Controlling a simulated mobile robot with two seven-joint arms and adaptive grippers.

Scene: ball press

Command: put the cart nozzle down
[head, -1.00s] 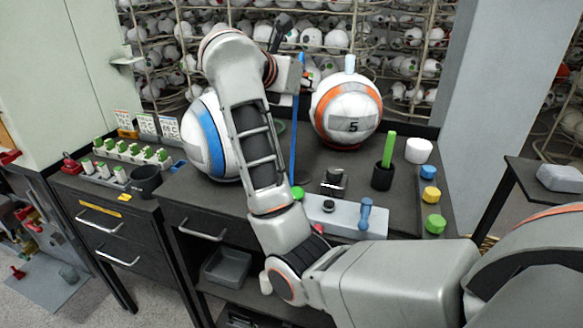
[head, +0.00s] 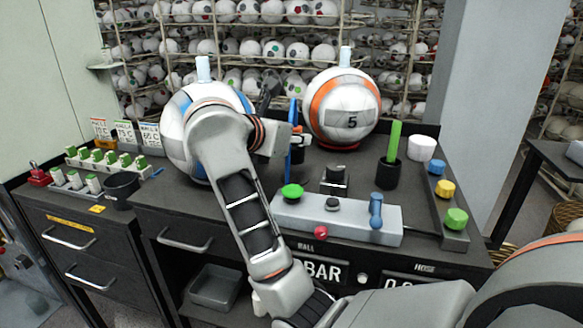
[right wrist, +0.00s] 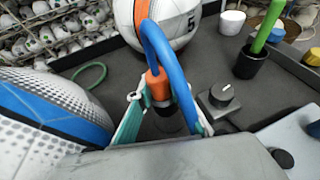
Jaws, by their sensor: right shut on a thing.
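In the right wrist view the cart nozzle (right wrist: 158,88) has an orange collar and a blue hose (right wrist: 165,45) looping up from it. My right gripper (right wrist: 160,112), with teal-padded fingers, is shut on the nozzle. The nozzle's lower end is dark and partly hidden by the gripper. In the head view my right gripper (head: 296,145) is over the bench between the two balls, with the blue hose (head: 292,120) upright beside it. I cannot tell whether the nozzle touches the bench. My left gripper is not in view.
A blue-striped ball (head: 180,130) stands left and an orange-striped ball (head: 343,105) behind. A black block with a knob (head: 335,180), a grey control panel (head: 345,220) and a black cup (head: 388,174) stand nearby. A green ring (right wrist: 90,75) lies on the bench.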

